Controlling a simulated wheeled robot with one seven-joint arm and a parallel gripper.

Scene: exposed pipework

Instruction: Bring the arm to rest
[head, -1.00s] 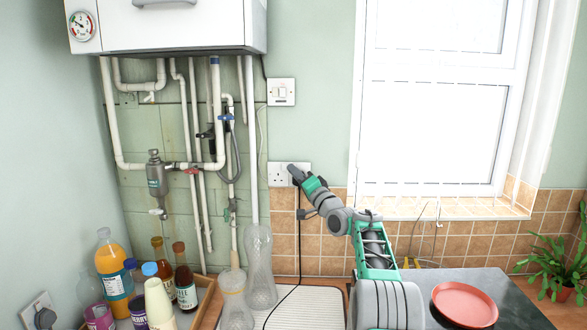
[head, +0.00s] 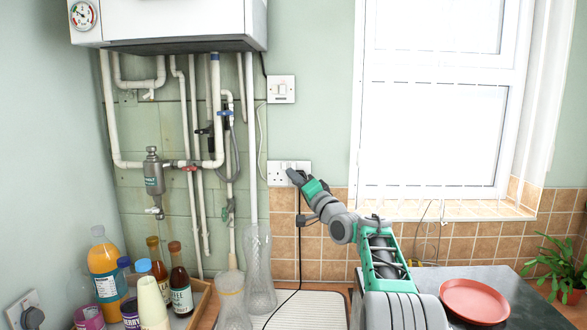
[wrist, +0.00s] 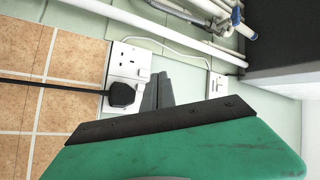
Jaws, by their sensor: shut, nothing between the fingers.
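My gripper (head: 295,178) is at the end of my raised arm, in front of the wall by the double socket (head: 277,174). In the wrist view my gripper's fingers (wrist: 157,92) are together with nothing between them. There the socket (wrist: 130,64), with a black plug (wrist: 122,95) in it, lies just left of the fingers. In the head view my gripper hides the socket's right part. I cannot tell whether the fingertips touch the wall.
White pipes (head: 193,130) run below the boiler (head: 170,25) to the left. Bottles and cups stand in a wooden tray (head: 203,300) at lower left. A red plate (head: 473,300) lies on the dark worktop (head: 430,283). A plant (head: 555,265) is at far right.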

